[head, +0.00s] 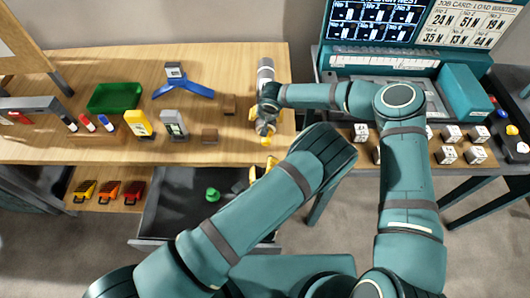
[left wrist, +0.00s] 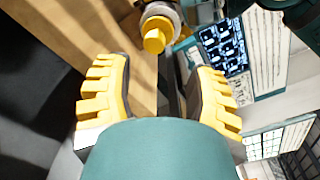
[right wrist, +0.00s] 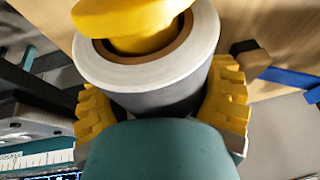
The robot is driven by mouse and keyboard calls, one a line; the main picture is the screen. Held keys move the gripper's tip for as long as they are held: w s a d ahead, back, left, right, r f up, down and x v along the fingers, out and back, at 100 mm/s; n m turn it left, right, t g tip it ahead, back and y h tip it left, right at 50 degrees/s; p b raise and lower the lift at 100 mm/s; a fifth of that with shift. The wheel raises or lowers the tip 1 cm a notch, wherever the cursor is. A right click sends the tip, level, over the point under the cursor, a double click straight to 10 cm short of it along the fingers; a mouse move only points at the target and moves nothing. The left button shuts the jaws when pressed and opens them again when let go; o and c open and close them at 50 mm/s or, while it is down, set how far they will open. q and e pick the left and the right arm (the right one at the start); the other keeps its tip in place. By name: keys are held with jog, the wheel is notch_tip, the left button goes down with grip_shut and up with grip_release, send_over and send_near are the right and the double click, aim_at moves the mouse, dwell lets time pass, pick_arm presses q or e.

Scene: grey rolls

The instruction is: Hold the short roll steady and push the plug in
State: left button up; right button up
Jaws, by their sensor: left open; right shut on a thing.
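The grey short roll (right wrist: 170,98) has a pale end ring and a brown core in the right wrist view. The yellow plug (right wrist: 130,18) sits at that end, its narrower part in the core and its wide head standing out. In the head view the plug (head: 266,141) points toward me near the table's front edge. My right gripper (head: 262,108) is shut on the roll behind the plug. My left gripper (left wrist: 160,66) is open and empty, in front of the plug and apart from it; the plug (left wrist: 154,38) shows beyond its fingertips. The roll's far side is hidden.
A blue three-armed stand (head: 185,90), brown blocks (head: 210,136), a green tray (head: 115,97) and yellow and grey devices (head: 173,124) stand left on the table (head: 70,150). An open drawer (head: 175,222) is below. Several white cubes stand on the right table.

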aim_at(266, 143)
pick_arm(q)
jog(key=shift+s, duration=0.65)
jog(key=shift+w, duration=0.25)
jog(key=c, duration=0.7)
jog(key=shift+w+d+f+n+y, duration=0.15)
jog(key=shift+w+n, duration=0.1)
jog(key=shift+w, duration=0.2)
jog(key=shift+w+d+f+n+y, duration=0.15)
jog(key=shift+w+n, duration=0.1)
jog(key=shift+w, duration=0.15)
grip_shut()
jog(key=shift+w+a, duration=0.1)
jog(key=shift+w, duration=3)
